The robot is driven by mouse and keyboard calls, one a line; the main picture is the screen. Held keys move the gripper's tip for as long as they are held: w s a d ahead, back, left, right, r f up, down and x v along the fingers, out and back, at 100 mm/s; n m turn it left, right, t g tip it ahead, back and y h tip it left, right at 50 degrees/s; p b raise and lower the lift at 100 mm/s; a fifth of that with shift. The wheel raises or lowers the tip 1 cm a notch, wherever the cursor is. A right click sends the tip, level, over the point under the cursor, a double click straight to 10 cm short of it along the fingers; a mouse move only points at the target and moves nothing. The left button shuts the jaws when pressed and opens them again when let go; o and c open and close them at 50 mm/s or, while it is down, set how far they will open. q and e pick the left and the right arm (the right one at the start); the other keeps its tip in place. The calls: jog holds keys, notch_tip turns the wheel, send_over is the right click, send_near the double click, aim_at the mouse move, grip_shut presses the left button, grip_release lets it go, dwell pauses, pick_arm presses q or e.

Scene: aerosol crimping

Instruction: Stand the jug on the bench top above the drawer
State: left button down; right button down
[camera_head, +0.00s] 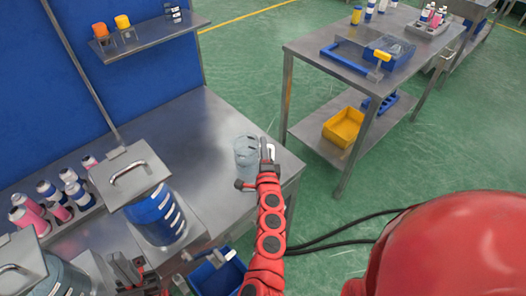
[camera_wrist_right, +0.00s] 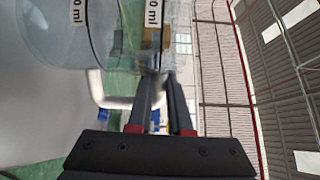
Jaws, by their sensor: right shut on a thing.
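The clear jug (camera_head: 246,152) is at the right end of the steel bench top (camera_head: 215,120), upright in the head view. I cannot tell whether its base touches the bench. My right gripper (camera_head: 266,152) is shut on the jug's pale handle. In the right wrist view, the handle (camera_wrist_right: 112,101) is at the fingers (camera_wrist_right: 163,100), and the clear jug wall with "ml" labels (camera_wrist_right: 60,30) fills the upper left. A blue drawer or bin (camera_head: 220,274) shows below the bench front.
A steel-lidded blue container (camera_head: 157,215) stands left of the jug, beside a rack of several pink and white cans (camera_head: 50,200). A shelf (camera_head: 150,38) holds orange and yellow cups. Another table (camera_head: 335,62) stands across a green aisle. Bare bench lies behind the jug.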

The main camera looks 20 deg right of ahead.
jog(key=shift+f, duration=0.7)
jog(key=shift+f+b, duration=0.15)
jog(key=shift+b, duration=0.15)
jog(key=c, duration=0.8)
grip_release()
jog(key=shift+c, duration=0.2)
